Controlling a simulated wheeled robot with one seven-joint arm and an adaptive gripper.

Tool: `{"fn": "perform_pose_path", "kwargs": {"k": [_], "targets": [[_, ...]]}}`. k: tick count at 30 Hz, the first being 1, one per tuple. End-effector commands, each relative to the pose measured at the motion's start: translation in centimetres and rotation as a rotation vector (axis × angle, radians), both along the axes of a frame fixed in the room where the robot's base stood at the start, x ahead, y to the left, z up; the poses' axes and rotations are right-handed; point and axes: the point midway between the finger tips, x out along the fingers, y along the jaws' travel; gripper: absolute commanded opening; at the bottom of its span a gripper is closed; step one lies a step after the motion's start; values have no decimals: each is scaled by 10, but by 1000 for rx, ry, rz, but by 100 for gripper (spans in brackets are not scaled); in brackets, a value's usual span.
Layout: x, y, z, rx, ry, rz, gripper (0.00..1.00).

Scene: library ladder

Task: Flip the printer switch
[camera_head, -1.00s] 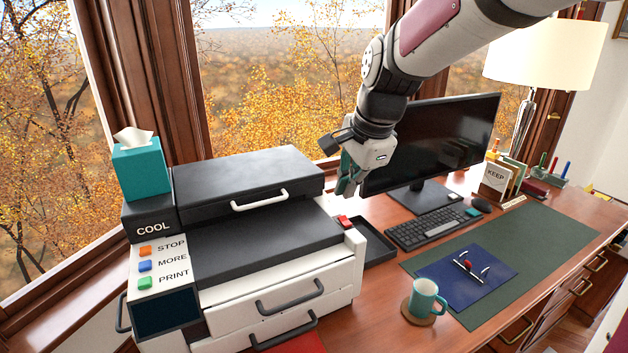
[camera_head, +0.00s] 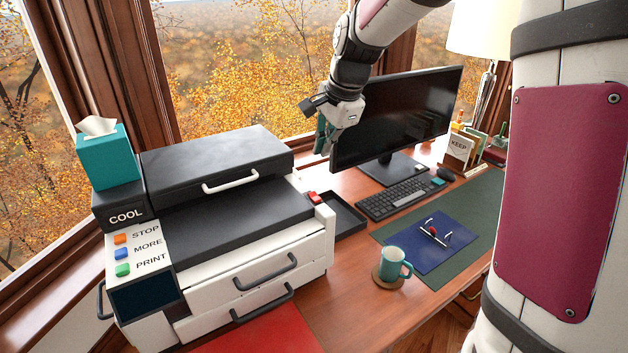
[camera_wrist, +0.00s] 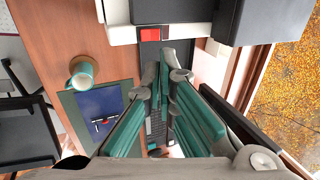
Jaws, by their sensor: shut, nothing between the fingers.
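The printer (camera_head: 235,243) is a large white and black machine at the left of the desk in the head view. Its red switch (camera_head: 314,197) sits on a white ledge at the printer's right side. In the wrist view the red switch (camera_wrist: 150,35) shows at the top middle, just beyond the fingertips. My gripper (camera_head: 323,146) has green-padded fingers and is shut and empty. It hangs above and behind the switch, apart from it, in front of the window. In the wrist view my gripper's fingertips (camera_wrist: 164,58) point toward the switch.
A black tray (camera_head: 345,222) lies right of the printer. The monitor (camera_head: 400,120) and keyboard (camera_head: 395,200) stand farther right. A teal mug (camera_head: 392,264) sits near the front edge beside a blue folder (camera_head: 430,245). A teal tissue box (camera_head: 107,158) tops the printer's left end.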

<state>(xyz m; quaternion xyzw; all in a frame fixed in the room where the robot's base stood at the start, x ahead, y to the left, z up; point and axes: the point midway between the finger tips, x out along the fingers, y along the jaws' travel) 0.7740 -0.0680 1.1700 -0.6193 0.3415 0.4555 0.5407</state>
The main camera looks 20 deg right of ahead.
Motion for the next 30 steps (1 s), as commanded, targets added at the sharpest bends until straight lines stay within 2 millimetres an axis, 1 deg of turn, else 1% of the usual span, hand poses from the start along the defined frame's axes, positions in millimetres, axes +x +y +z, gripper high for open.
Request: {"fn": "perform_pose_path", "kwargs": {"k": [5, 8, 18, 21, 27, 30], "targets": [[4, 1, -14, 1, 4, 1, 0], [9, 2, -30, 2, 6, 0, 0], [33, 7, -92, 2, 6, 0, 0], [39, 8, -106, 1, 3, 2, 0], [46, 10, -126, 1, 3, -1, 0], [48, 10, -129, 0, 1, 0, 0]]}}
